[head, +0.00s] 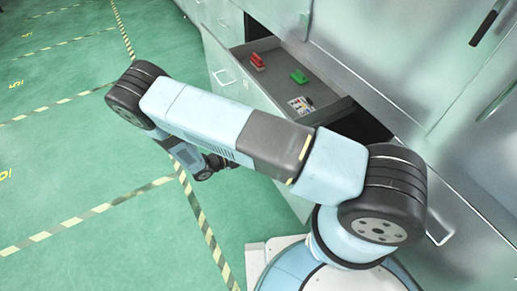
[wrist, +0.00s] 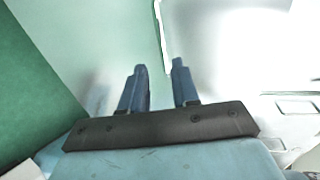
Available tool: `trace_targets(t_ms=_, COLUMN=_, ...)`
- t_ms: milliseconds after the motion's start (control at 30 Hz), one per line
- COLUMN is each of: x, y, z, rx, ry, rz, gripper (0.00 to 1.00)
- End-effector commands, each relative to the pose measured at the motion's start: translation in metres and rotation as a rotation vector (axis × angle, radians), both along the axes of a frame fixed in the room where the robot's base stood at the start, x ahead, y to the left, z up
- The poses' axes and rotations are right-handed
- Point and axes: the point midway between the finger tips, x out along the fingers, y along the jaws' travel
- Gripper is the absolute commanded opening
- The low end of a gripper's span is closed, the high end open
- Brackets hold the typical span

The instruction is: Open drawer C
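My gripper (head: 228,161) is low in front of the cabinet, mostly hidden by my arm. In the wrist view my gripper (wrist: 160,68) has two blue fingers apart with a clear gap and nothing between them. A pale bar-shaped handle (wrist: 161,38) shows beyond the fingertips on a pale panel, apart from them as far as I can tell.
The open drawer holds a red item (head: 257,61), a green item (head: 299,76) and a small multicoloured item (head: 300,104). A black handle (head: 485,28) is on the cabinet at the upper right. Green floor (head: 60,150) with striped tape lies clear at the left.

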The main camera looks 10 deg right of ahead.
Motion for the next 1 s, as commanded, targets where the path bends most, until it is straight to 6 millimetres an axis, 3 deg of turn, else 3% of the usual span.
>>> trace_targets(t_ms=100, x=-0.007, y=0.018, z=0.004, rx=0.002, ry=0.0, rz=0.002, gripper=0.3)
trace_targets(t_ms=300, x=-0.015, y=0.035, z=0.007, rx=0.002, ry=0.001, rz=0.001, gripper=0.3)
trace_targets(t_ms=1000, x=-0.015, y=0.038, z=0.011, rx=0.007, ry=-0.004, rz=-0.006, gripper=0.3)
